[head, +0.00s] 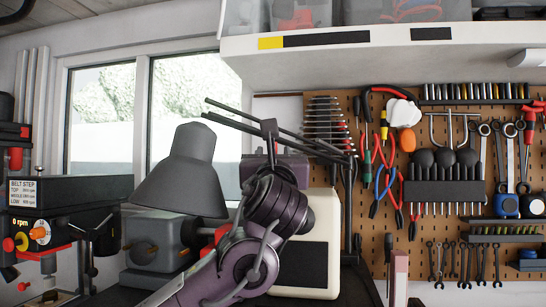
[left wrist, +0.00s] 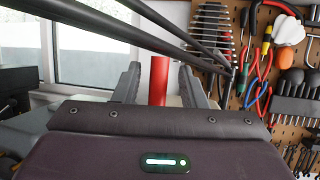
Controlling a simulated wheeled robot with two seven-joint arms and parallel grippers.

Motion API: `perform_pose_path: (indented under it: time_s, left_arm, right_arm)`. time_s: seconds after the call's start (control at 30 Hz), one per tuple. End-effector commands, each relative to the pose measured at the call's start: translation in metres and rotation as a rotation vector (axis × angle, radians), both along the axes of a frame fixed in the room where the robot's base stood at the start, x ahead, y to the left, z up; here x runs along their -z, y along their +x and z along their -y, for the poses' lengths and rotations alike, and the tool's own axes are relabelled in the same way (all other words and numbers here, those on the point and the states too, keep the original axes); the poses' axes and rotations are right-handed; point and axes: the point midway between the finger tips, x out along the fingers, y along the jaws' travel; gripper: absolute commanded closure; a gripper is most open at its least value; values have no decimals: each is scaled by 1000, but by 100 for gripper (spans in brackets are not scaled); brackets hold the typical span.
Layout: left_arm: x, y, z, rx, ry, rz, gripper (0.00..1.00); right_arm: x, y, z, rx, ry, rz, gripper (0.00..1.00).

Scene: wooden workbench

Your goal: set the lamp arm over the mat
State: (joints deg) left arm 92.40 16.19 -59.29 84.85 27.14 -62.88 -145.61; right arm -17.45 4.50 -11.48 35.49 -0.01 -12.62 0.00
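The desk lamp has a grey cone shade (head: 185,170) at the left of the head view, open side down. Its arm, two thin black rods (head: 318,146), slants down right to a dark upright post (head: 348,210). My left gripper (head: 270,130) is at the rods, seen from behind; contact is unclear. In the left wrist view, the rods (left wrist: 150,42) cross above and close to the camera. There the left gripper (left wrist: 158,78) has its fingers apart. A red cylinder (left wrist: 158,82) shows between them, with gaps on both sides. The mat and my right gripper are not visible.
A drill press with a control box (head: 70,190) stands at the left. A grey vise-like block (head: 150,240) and a cream box (head: 310,255) are behind my arm. A pegboard of tools (head: 450,260) fills the right, below a shelf (head: 400,50).

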Motion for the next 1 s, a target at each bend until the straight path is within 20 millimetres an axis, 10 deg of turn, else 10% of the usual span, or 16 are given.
perform_pose_path:
  time_s: [1.0]
  left_arm:
    - [30, -72, 8, 0, 0, -1, 62]
  right_arm:
    - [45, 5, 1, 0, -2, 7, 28]
